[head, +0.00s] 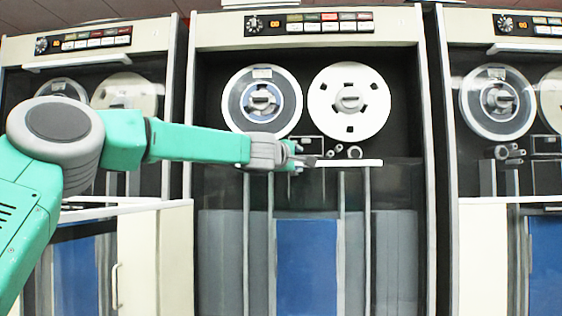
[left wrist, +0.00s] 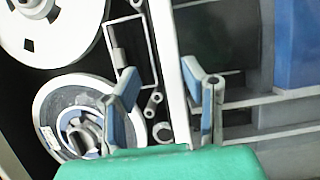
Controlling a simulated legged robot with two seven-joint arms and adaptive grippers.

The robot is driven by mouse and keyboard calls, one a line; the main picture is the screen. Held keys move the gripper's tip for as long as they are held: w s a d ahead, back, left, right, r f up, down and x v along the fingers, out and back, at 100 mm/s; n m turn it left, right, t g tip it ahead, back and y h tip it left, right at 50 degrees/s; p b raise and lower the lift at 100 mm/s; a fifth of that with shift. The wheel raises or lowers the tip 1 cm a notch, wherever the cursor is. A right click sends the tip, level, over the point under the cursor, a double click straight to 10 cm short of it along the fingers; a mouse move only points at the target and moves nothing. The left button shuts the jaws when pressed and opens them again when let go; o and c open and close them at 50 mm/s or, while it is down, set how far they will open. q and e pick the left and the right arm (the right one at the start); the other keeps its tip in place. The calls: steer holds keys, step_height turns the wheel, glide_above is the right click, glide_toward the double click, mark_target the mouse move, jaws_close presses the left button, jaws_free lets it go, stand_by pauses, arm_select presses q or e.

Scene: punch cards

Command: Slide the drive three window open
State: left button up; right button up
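The middle tape drive's window (head: 395,185) is a dark glass pane. Its white handle bar (head: 348,163) sits about halfway down the cabinet, below two bare reels, so the upper part of the drive is uncovered. My left gripper (head: 304,157) is at the bar's left end. In the left wrist view the white bar (left wrist: 168,60) passes between its two blue-padded fingers (left wrist: 170,90), which stand apart with a gap on each side. I cannot read a drive number. My right gripper is not in view.
Similar drives stand at left (head: 75,120) and right (head: 500,130), with their handle bars high near the control panels. The middle drive's left reel (head: 262,100) and right reel (head: 349,75) are close above my gripper. A blue panel (head: 306,265) shows below.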

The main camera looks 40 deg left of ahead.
arm_select(q)
steer(key=s+d, duration=0.3)
steer(key=s, duration=1.1)
steer(key=shift+d, duration=0.3)
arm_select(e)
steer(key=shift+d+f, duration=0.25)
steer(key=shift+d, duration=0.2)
arm_select(q)
steer(key=shift+a, duration=0.1)
steer(key=shift+w, duration=0.1)
stand_by(0.3)
